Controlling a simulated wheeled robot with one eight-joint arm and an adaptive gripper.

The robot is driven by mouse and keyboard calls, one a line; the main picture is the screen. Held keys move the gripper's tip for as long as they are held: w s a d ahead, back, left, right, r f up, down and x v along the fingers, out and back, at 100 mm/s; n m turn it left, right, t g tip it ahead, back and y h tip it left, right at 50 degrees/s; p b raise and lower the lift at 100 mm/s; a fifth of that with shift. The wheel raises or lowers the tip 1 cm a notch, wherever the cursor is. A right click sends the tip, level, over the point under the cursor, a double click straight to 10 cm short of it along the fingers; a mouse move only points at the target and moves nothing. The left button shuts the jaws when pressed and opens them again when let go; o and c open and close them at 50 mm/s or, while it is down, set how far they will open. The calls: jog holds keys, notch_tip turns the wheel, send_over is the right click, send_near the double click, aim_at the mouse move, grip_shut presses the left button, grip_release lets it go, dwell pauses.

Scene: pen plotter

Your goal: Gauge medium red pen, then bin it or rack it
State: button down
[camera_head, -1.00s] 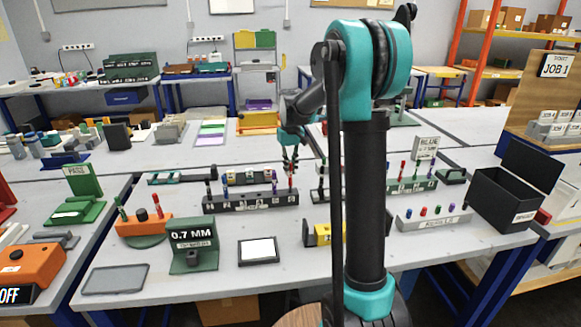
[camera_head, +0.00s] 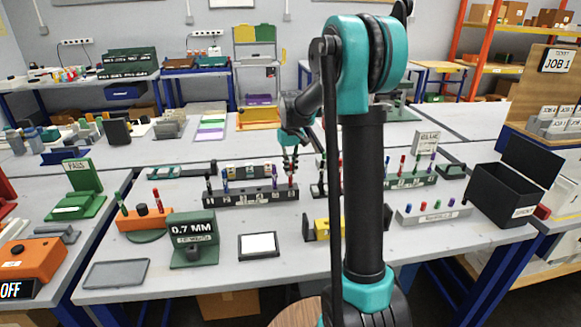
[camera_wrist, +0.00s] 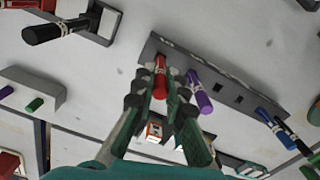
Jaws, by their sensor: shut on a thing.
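My gripper (camera_head: 290,168) is over the right end of the long black pen rack (camera_head: 250,198). In the wrist view my gripper (camera_wrist: 158,98) is shut on a red pen (camera_wrist: 160,70) at the end of the rack (camera_wrist: 220,88). The pen appears upright; whether it is clear of its hole I cannot tell. A green stand marked 0.7 MM (camera_head: 193,240) is in front. A black open bin (camera_head: 497,197) is at the right.
A white pad in a dark frame (camera_head: 259,245) and a grey tray (camera_head: 116,274) lie near the front edge. A grey rack with coloured caps (camera_head: 432,214) and a green rack (camera_head: 410,181) are at the right. My arm hides part of the table's middle.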

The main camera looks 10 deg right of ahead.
jog(key=shift+f, duration=0.3)
jog(key=c, duration=1.5)
grip_release()
notch_tip(320, 180, up, 12)
jog(key=shift+s, duration=0.1)
